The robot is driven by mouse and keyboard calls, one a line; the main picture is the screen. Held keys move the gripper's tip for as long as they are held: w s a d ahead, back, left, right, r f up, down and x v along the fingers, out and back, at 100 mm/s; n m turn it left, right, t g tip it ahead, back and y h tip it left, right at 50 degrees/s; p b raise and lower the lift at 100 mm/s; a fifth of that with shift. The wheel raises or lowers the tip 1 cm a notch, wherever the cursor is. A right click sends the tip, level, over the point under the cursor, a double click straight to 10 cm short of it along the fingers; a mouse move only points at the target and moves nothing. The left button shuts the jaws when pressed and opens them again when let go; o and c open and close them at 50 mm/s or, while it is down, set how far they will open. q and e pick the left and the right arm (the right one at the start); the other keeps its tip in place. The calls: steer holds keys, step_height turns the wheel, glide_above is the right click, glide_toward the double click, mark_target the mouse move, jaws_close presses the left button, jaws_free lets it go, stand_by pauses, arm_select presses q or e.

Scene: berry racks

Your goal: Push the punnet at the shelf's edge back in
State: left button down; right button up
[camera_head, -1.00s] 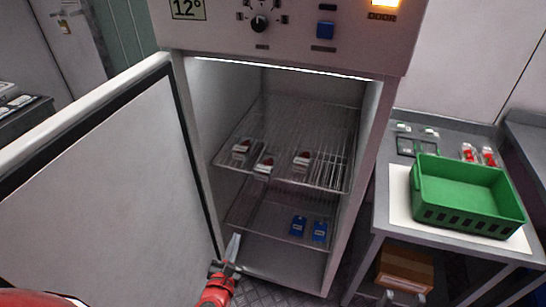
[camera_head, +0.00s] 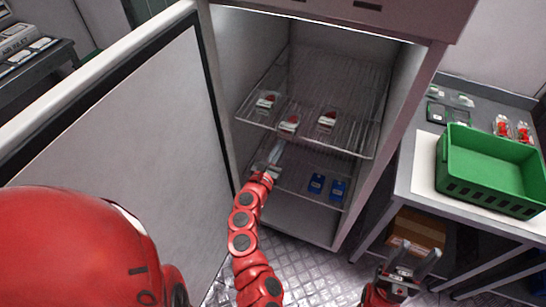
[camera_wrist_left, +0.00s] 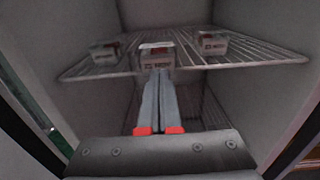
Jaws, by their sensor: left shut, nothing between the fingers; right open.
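Three small punnets with red fruit and white labels sit on the upper wire shelf (camera_head: 352,147) of the open cabinet. The middle punnet (camera_head: 289,122) is at the shelf's front edge; it also shows in the left wrist view (camera_wrist_left: 156,58). The left punnet (camera_head: 267,100) and right punnet (camera_head: 327,120) flank it. My left gripper (camera_head: 278,148) is shut and empty, its fingers pointing up and in, just below and in front of the middle punnet. In the wrist view the fingertips overlap the punnet's lower front; I cannot tell whether they touch. My right gripper (camera_head: 415,259) is open and empty, low at the right.
Two blue packs (camera_head: 338,188) lie on the lower shelf. The cabinet door (camera_head: 120,150) stands open at the left. A green crate (camera_head: 490,205) and red-fruit punnets (camera_head: 503,126) are on the right-hand table, with a cardboard box (camera_head: 418,231) below.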

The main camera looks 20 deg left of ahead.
mark_target(290, 127)
arm_select(q)
steer(key=shift+w, duration=0.85)
steer(key=w+b, duration=0.1)
steer(key=w, duration=0.5)
steer(key=shift+w+d+b, duration=0.1)
steer(key=shift+w+b, duration=0.25)
steer(key=shift+b, duration=0.05)
steer(key=shift+w, duration=0.5)
